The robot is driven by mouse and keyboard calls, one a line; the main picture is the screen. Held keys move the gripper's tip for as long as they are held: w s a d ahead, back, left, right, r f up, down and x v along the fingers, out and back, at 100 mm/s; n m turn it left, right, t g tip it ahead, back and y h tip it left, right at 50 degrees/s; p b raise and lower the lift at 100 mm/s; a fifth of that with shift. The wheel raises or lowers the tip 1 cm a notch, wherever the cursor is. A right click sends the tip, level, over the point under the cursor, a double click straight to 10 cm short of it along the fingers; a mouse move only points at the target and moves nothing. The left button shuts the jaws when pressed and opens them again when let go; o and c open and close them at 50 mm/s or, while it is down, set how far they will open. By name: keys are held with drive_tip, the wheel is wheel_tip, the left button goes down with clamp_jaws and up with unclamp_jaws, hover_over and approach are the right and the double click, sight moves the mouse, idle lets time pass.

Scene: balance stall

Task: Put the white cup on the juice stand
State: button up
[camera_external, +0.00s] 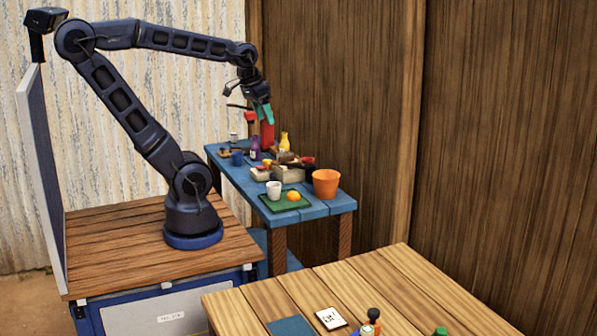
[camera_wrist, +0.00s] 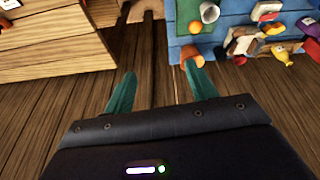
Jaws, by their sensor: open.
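The white cup (camera_external: 273,190) stands upright on a green tray (camera_external: 270,206) at the near end of the blue table. It also shows at the top of the wrist view (camera_wrist: 209,12), beside an orange round item (camera_wrist: 195,27). My gripper (camera_external: 264,113) hangs with teal fingers above the far part of the table in the external view. In the wrist view my gripper (camera_wrist: 159,69) is open and empty, with floorboards between its fingers. The cup is apart from it. I cannot tell for sure which thing is the juice stand.
An orange pot (camera_external: 326,183) stands at the blue table's (camera_external: 313,210) right corner. Small boxes (camera_external: 289,173), a yellow bottle (camera_external: 284,142), a purple bottle (camera_external: 255,149) and a blue cup (camera_external: 237,158) crowd the table. A tall red item (camera_external: 267,136) stands at the back. A wooden table (camera_external: 385,285) is in front.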

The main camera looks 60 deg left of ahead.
drive_tip(key=shift+o, duration=0.2)
drive_tip(key=shift+s+d+r+m+t, duration=0.2)
drive_tip(key=shift+s+d+r+m, duration=0.1)
drive_tip(key=shift+s, duration=0.3)
drive_tip(key=shift+s+d+r+m+t, duration=0.2)
drive_tip(key=shift+s+d+r+m, duration=0.1)
drive_tip(key=shift+s, duration=0.25)
drive_tip(key=n+g, duration=0.3)
drive_tip(key=n, duration=0.7)
hover_over(276, 187)
drive_tip(key=d, duration=0.2)
wheel_tip(276, 187, down, 17)
drive_tip(key=shift+w+a+f+n+g, duration=0.2)
drive_tip(key=shift+a+f+n, duration=0.55)
drive_tip(key=shift+f, duration=1.5)
drive_tip(key=shift+w+a+f+n+g, duration=0.15)
drive_tip(key=shift+a+f+n+g, duration=0.55)
drive_tip(key=shift+f, duration=1.6)
drive_tip(key=shift+w+a+f+n+t, duration=0.15)
drive_tip(key=shift+a+f+n, duration=0.2)
drive_tip(key=shift+a+f, duration=1.35)
drive_tip(key=shift+d+f, duration=0.3)
drive_tip(key=shift+f, duration=0.75)
drive_tip(key=shift+d+f, duration=0.35)
drive_tip(key=shift+f, duration=0.75)
drive_tip(key=shift+d+f, duration=0.3)
drive_tip(key=shift+f, duration=0.75)
drive_tip(key=c, duration=0.8)
